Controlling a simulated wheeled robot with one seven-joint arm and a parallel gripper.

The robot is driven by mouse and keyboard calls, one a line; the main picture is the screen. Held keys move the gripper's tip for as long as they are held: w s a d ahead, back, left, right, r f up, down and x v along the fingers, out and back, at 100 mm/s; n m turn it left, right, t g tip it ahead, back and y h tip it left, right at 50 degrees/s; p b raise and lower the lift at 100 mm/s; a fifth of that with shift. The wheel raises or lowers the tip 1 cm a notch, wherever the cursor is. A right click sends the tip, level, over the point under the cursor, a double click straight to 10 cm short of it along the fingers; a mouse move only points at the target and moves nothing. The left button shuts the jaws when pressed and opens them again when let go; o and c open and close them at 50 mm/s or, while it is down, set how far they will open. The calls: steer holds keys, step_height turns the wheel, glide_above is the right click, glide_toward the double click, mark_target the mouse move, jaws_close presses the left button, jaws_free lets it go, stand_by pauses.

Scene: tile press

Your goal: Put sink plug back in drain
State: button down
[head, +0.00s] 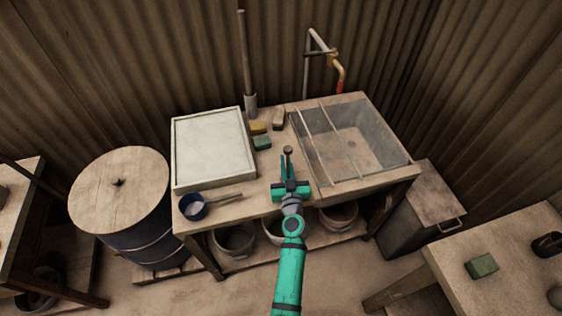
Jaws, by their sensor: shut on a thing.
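My gripper (287,163) is over the bench, just left of the sink's left rim. It is shut on a small brown, knob-like thing, which looks like the sink plug (288,150). The lower part of the plug is hidden by the fingers. The grey sink (378,128) is set in the right half of the wooden bench. A small dark spot in its floor looks like the drain (351,144). The plug is apart from it, to its left.
Two thin bars (343,130) cross the sink. A pipe tap (338,75) stands behind it. A white-framed tray (212,150), a dark blue pan (194,207), sponges (260,135) and a brown block (278,118) lie on the bench's left half.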

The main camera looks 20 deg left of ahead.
steer(key=c, duration=1.9)
jaws_free()
steer(key=shift+f, duration=0.15)
